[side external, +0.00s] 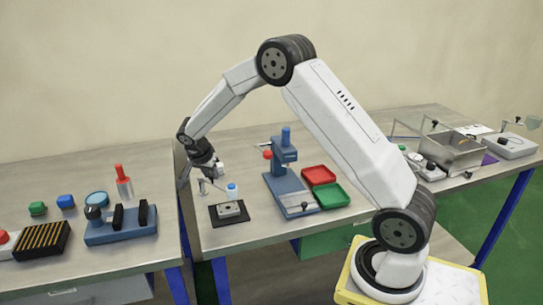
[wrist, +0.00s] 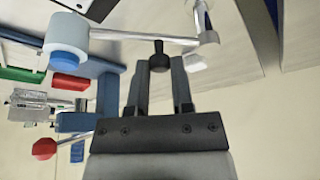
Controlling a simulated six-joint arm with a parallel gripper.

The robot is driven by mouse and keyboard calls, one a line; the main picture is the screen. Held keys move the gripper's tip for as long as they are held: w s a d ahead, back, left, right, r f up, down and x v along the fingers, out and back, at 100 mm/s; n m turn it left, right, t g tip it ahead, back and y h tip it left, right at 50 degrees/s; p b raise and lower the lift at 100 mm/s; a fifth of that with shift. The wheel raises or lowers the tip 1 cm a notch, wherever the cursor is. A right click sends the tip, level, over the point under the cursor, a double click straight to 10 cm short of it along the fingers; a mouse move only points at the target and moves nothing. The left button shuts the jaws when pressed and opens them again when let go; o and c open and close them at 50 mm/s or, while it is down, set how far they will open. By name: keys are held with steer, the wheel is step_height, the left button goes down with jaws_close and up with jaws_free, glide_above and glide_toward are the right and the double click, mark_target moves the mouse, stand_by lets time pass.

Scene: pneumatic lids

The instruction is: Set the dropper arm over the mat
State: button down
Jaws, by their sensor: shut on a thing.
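The dropper arm is a silver bar (wrist: 135,36) on a white post with a blue cap (wrist: 66,42); the post (side external: 232,191) also shows in the side view. My gripper (wrist: 160,62) is shut on the arm's black knob (wrist: 158,56). At the bar's far end is the slim dropper (wrist: 203,18). In the side view my gripper (side external: 208,172) is low over the bench, and the bar reaches left from the post, behind the mat. The black mat (side external: 218,222) lies in front of the post with a grey metal block (side external: 230,209) on it.
A blue press (side external: 283,165) stands right of the post, with red (side external: 318,175) and green (side external: 331,196) trays beside it. A gap separates this bench from the left one, which holds a blue fixture (side external: 120,228). A metal bin (side external: 450,150) stands farther right.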

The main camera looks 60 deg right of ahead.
steer(key=shift+w+a+m+g, duration=0.15)
steer(key=shift+a+m+g, duration=0.3)
steer(key=shift+m, duration=0.55)
steer(key=c, duration=0.5)
jaws_free()
steer(key=shift+r, duration=0.1)
steer(key=v, duration=0.7)
steer(key=shift+r, duration=0.3)
steer(key=shift+a, duration=0.25)
steer(key=s+a+f+n+t+y, duration=0.1)
steer(key=s+a+f+n+y, duration=0.1)
steer(key=s+a+n, duration=0.3)
steer(key=s+a+f+n+t+y, duration=0.1)
steer(key=s+a+n, duration=0.4)
steer(key=s+n, duration=0.8)
steer(key=s+f+y, duration=0.1)
steer(key=s, duration=0.4)
steer(key=shift+s+a+f+t+y, duration=0.25)
steer(key=shift+s+a+t+y, duration=0.05)
steer(key=shift+s+a+t, duration=0.1)
